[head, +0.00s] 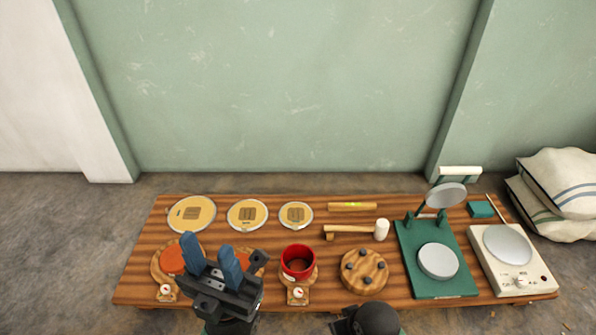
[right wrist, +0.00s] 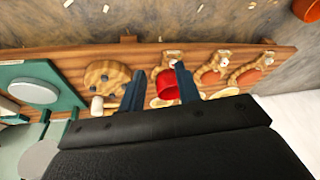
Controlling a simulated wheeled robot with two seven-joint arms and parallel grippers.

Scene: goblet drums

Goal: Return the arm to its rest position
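My left gripper (head: 207,245) is in the lower left of the head view, over the front left of the wooden table (head: 330,211). Its two blue fingers are apart and nothing shows between them. They partly hide two round wooden stands with orange tops. In the right wrist view my right gripper (right wrist: 158,78) has its two dark fingers spread over the table. The red cup (right wrist: 168,85) shows behind them and does not appear held. A dark part of my right arm (head: 372,318) shows at the bottom edge.
Three round cream discs (head: 247,214) lie along the back left. A mallet (head: 355,230), a round wooden block with dark knobs (head: 364,271), a green stand (head: 437,258) and a white scale-like device (head: 511,258) fill the right. Sacks (head: 560,190) lie beyond the table's right end.

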